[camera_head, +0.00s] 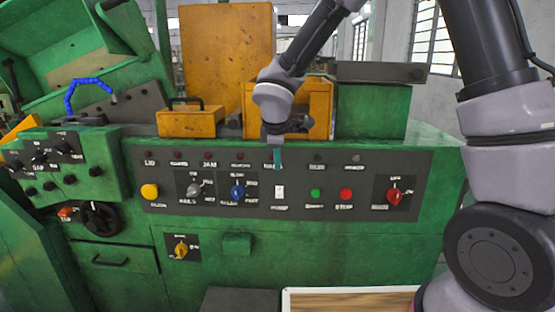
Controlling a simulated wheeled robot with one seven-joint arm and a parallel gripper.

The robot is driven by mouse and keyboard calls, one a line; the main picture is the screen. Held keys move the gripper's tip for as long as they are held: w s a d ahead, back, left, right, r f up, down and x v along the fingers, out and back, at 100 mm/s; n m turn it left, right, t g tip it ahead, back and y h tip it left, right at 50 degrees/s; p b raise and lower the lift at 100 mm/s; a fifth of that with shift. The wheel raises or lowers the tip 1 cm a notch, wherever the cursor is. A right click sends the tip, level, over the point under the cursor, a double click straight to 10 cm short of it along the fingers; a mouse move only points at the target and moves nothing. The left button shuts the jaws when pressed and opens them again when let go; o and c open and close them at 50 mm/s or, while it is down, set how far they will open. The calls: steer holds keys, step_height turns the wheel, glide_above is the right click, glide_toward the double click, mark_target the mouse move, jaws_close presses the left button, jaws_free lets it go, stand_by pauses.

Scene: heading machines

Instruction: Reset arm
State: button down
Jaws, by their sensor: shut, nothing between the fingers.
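My gripper (277,159) is in front of the upper part of the dark control panel (260,182) of the green machine, pointing down at the row of lamps. Its fingers look close together and nothing shows between them. My arm rises from the right side, bends at the top and comes down to the gripper. A white switch (279,191) sits on the panel just below the fingertips. I cannot tell whether the fingers touch the panel.
The panel also carries a yellow button (150,191), a blue knob (237,191), a green button (315,193), a red button (346,194) and a red knob (394,196). A yellow box (190,121) sits on the machine. A wooden-topped surface (345,302) is at the bottom.

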steer(key=shift+s+r, duration=0.1)
steer(key=shift+r, duration=0.3)
steer(key=s+d+r+m, duration=0.3)
steer(key=d+r+m, duration=0.35)
steer(key=d, duration=0.35)
steer(key=s+d+r+m, duration=0.3)
steer(key=d+r+m, duration=0.2)
steer(key=d+r, duration=0.3)
steer(key=s+d+r+m+t+y, duration=0.1)
steer(key=s+d+r+m, duration=0.1)
steer(key=s+d+m, duration=0.2)
steer(key=s+d+r+m+t+y, duration=0.1)
steer(key=s+d+r+m, duration=0.2)
steer(key=s+m, duration=0.3)
steer(key=s+d, duration=0.1)
steer(key=s, duration=0.1)
steer(key=shift+s+d+r, duration=0.15)
steer(key=shift+s+r, duration=0.2)
